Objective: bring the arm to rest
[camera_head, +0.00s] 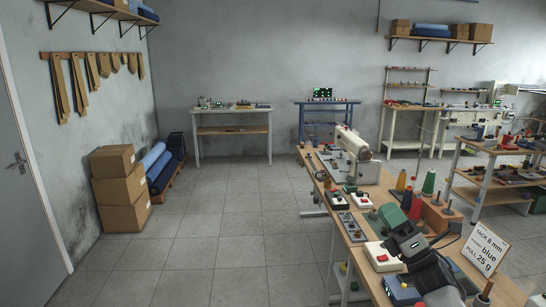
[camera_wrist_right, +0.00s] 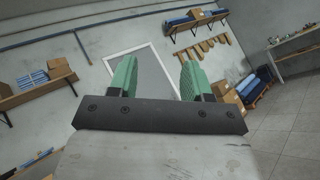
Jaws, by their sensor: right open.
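My right gripper (camera_head: 393,216) is in the head view at the lower right, with its dark arm coming up from the bottom edge, over the near part of the wooden workbench (camera_head: 318,178). Its green fingers also show in the right wrist view (camera_wrist_right: 157,78), spread apart with nothing between them. That view faces the room's walls and a shelf rather than the bench top. My left gripper is in neither view.
The bench carries a sewing machine (camera_head: 356,156), thread cones (camera_head: 429,184), a red-button box (camera_head: 382,256) and a sign (camera_head: 485,247) close to my arm. Cardboard boxes (camera_head: 120,188) stand at the left wall. The tiled floor (camera_head: 225,225) in the middle is clear.

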